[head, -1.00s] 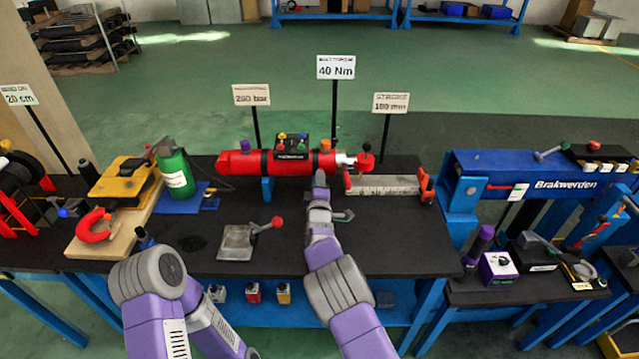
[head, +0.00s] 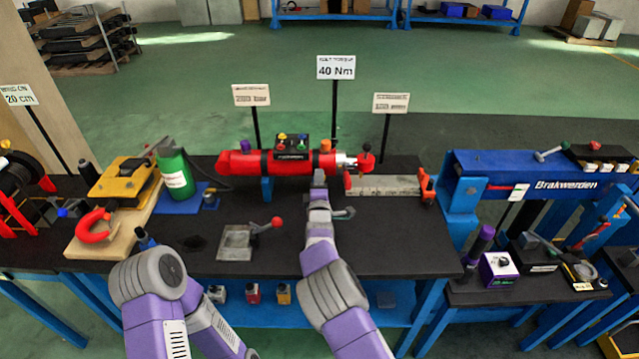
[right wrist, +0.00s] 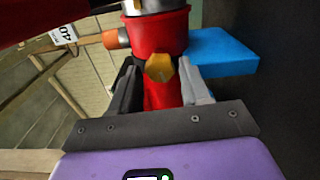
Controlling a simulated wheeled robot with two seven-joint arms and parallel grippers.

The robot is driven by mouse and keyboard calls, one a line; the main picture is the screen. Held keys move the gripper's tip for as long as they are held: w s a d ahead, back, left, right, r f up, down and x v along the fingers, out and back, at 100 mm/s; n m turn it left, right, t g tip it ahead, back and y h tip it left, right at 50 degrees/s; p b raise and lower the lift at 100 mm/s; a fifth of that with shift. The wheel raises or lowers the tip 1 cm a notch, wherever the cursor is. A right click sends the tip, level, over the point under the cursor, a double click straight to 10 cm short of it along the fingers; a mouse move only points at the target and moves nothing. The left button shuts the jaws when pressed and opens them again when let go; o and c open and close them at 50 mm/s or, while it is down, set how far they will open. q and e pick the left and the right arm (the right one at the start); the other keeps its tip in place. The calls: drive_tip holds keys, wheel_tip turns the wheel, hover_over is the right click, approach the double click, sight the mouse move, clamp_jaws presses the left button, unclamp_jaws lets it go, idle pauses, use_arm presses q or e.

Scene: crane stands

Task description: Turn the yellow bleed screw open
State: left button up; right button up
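The yellow bleed screw (right wrist: 160,67) is a hexagonal head on the red cylinder (right wrist: 153,35) in the right wrist view. My right gripper (right wrist: 160,78) has one finger on each side of the screw, with a gap visible on both sides, so it is open around it. In the head view my right gripper (head: 319,180) is just in front of the right part of the red cylinder (head: 240,163), and the screw cannot be made out there.
A blue block (right wrist: 222,52) is close to the right finger. An orange cap (right wrist: 116,39) sticks out on the left.

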drive_tip(key=shift+o, duration=0.8)
drive_tip(key=shift+s, duration=0.1)
drive_tip(key=s+p, duration=0.1)
drive_tip(key=s, duration=0.6)
drive_tip(key=shift+s, duration=0.2)
